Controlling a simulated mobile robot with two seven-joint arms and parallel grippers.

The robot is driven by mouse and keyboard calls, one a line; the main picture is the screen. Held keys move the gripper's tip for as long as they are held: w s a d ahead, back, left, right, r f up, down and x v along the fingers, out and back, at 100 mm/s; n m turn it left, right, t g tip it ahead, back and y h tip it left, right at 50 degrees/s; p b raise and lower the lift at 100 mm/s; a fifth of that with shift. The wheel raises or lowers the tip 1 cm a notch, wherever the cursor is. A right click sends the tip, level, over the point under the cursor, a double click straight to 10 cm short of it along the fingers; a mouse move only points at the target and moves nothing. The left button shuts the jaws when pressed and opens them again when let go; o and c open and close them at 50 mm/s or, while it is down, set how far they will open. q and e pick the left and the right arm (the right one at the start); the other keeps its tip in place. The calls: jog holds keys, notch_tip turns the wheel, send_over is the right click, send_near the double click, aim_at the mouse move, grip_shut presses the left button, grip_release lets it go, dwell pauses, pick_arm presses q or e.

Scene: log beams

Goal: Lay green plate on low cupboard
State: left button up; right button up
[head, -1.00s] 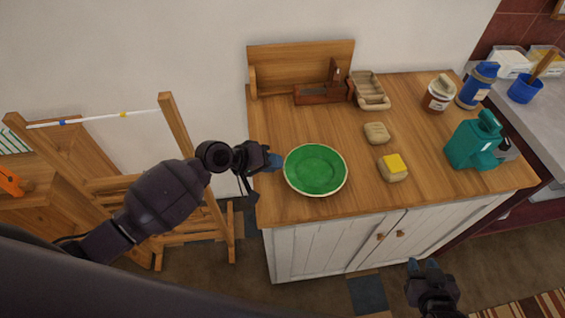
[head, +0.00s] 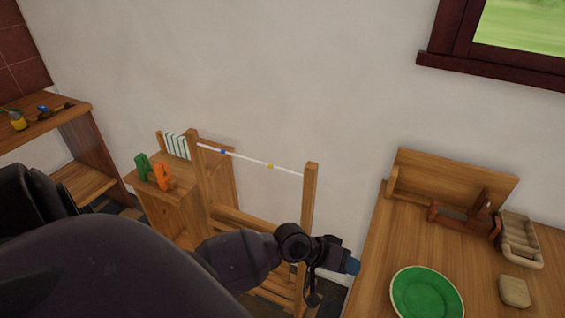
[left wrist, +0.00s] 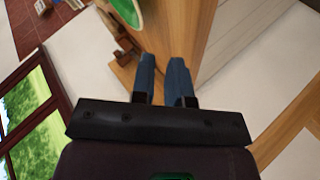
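The green plate (head: 426,294), with a pale rim, lies flat on the wooden top of the low cupboard (head: 390,236), near its left end; the frame's bottom edge cuts it. Part of the plate also shows at the top of the left wrist view (left wrist: 127,10). My left gripper (head: 352,266) is just off the cupboard's left edge, left of the plate and apart from it. In the left wrist view its two blue fingers (left wrist: 163,78) stand apart with nothing between them. My right gripper is not in view.
A wooden rack (head: 492,205) and a ribbed wooden tray (head: 519,240) stand behind the plate; a tan block (head: 514,291) lies to its right. A wooden frame with a white rod (head: 245,160) stands left of the cupboard. A small cabinet (head: 172,208) holds green and orange items.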

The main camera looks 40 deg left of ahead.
pick_arm(q)
jog(key=s+a+f+m+t+y, duration=0.1)
jog(key=s+a+f+t+y, duration=0.1)
jog(key=s, duration=0.5)
jog(key=s+a+f+m+t+y, duration=0.1)
jog(key=s+a+f+t+y, duration=0.1)
jog(key=s+a+f+y, duration=0.2)
jog(key=s+a+y, duration=0.2)
jog(key=s+a, duration=0.1)
jog(key=a, duration=0.1)
jog(key=shift+s+f+m+y, duration=0.3)
jog(key=shift+f+y, duration=0.05)
jog(key=shift+y, duration=0.05)
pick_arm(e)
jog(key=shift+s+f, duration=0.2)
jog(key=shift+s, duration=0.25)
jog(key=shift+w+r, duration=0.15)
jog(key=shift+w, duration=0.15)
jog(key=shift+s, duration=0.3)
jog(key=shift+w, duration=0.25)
